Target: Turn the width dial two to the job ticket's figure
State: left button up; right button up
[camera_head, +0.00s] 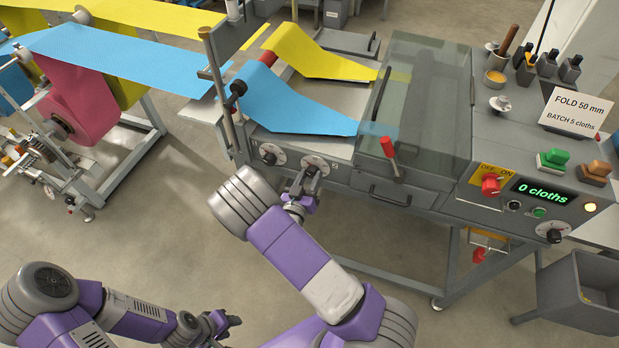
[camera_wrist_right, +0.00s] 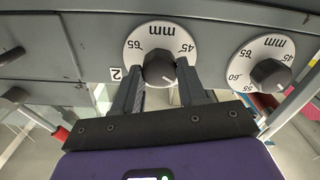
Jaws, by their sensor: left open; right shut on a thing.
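Width dial two (camera_head: 316,161) is a white disc with a dark knob on the machine's front, beside a label "2". In the right wrist view its face (camera_wrist_right: 158,39) shows "mm", "65" and "45"; its other figures are hidden by my fingers. My right gripper (camera_head: 309,178) is shut on its knob (camera_wrist_right: 158,69), one finger on each side. The pointer setting is not readable. The job ticket (camera_head: 575,110) at the right reads "FOLD 50 mm" and "BATCH 5 cloths". My left gripper (camera_head: 228,322) is open and empty, low above the floor.
A second, similar dial (camera_head: 271,154) sits just left of dial two. The control panel display (camera_head: 541,191) reads "0 cloths". A grey bin (camera_head: 580,290) stands at lower right.

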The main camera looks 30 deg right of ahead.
jog(key=o, duration=1.1)
jog(key=shift+c, duration=0.2)
jog(key=v, duration=0.7)
jog(key=shift+s+a, duration=0.2)
jog(key=shift+a, duration=0.05)
jog(key=s+a+f+n+g+y, duration=0.1)
jog(key=s+f+g+y, duration=0.2)
jog(key=f, duration=0.5)
jog(key=s+a+f+n+g+y, duration=0.1)
jog(key=s+f+g+y, duration=0.1)
jog(key=f+y, duration=0.5)
jog(key=s+a+f+n+g+y, duration=0.2)
jog(key=s+a+f+g+y, duration=0.2)
jog(key=s+a, duration=0.7)
jog(key=g+y, duration=0.2)
jog(key=y, duration=0.1)
jog(key=shift+s+y, duration=0.2)
jog(key=shift+y, duration=0.2)
